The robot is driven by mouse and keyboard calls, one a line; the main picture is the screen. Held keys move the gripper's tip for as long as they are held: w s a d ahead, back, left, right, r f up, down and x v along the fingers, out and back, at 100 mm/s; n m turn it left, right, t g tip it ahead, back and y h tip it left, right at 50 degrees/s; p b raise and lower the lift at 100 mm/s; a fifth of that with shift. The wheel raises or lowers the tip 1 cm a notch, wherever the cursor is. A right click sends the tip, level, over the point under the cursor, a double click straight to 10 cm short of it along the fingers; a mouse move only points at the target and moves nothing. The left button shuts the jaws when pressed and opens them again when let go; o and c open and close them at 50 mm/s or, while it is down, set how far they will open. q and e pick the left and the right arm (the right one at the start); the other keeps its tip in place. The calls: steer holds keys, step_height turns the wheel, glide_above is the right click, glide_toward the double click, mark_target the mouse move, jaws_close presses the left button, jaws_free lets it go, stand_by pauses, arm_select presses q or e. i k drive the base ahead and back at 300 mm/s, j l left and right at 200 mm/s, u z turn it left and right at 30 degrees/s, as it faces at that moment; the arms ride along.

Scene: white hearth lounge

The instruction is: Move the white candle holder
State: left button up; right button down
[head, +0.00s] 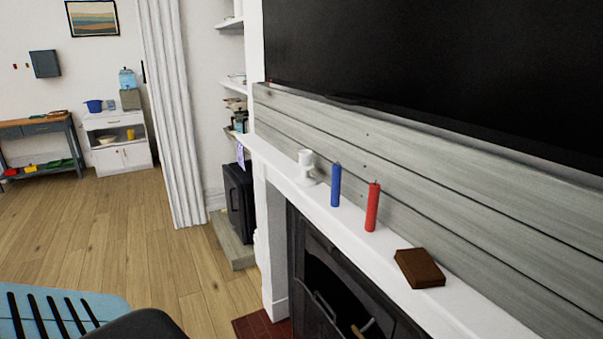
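The white candle holder (306,168) stands upright on the white mantel shelf (398,269), towards its far end. It is a small white cup-like piece on a wider base. A blue candle (335,186) and a red candle (372,206) stand upright on the shelf to its right, apart from it. Neither gripper shows in the head view.
A brown box (419,268) lies on the mantel nearer to me. A black screen (440,70) hangs above the grey plank wall. The black fireplace (335,290) is below the mantel. Wooden floor (120,230) is open at left. A blue slatted surface (60,310) is at lower left.

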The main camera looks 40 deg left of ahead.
mark_target(304, 180)
steer(key=i+l, duration=0.35)
steer(key=l, duration=0.15)
steer(key=u, duration=1.6)
